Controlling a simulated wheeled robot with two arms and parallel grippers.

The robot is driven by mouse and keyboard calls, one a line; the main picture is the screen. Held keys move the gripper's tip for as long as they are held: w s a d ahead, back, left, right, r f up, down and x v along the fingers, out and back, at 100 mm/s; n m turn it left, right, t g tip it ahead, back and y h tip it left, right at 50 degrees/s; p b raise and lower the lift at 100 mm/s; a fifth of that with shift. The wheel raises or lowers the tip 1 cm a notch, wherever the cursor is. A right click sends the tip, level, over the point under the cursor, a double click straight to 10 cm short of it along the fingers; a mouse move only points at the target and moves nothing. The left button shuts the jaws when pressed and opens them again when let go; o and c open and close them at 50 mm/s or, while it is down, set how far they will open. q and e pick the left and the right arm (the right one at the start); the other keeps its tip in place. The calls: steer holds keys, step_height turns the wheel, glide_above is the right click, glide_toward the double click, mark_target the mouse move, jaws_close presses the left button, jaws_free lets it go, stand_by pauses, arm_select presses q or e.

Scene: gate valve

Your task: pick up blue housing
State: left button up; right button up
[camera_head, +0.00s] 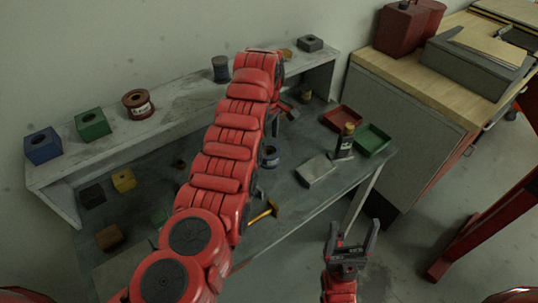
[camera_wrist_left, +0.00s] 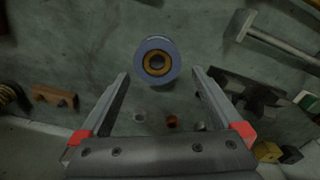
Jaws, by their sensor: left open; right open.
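The blue housing (camera_head: 270,156) is a short round blue part on the grey workbench, just right of my left arm in the head view. In the left wrist view the blue housing (camera_wrist_left: 144,70) shows from above as a blue ring with an orange-brown inner ring and a dark hole. My left gripper (camera_wrist_left: 160,74) is open and empty, its fingertips to either side of the housing's near part in that picture. I cannot tell the height gap. In the head view my left arm hides most of that gripper. My right gripper (camera_head: 352,238) is open and empty, in front of the bench.
A hammer (camera_head: 262,211) lies near the bench's front edge. A raised shelf (camera_head: 185,108) holds a blue cube (camera_head: 43,147) and a green cube (camera_head: 92,124).

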mark_target(269, 151)
arm_select(q)
steer(key=shift+f+p, duration=0.3)
steer(key=shift+f, duration=0.15)
steer(key=shift+d+f+p, duration=0.25)
steer(key=shift+f+p, duration=0.45)
steer(key=shift+f, duration=1.65)
jaws_close()
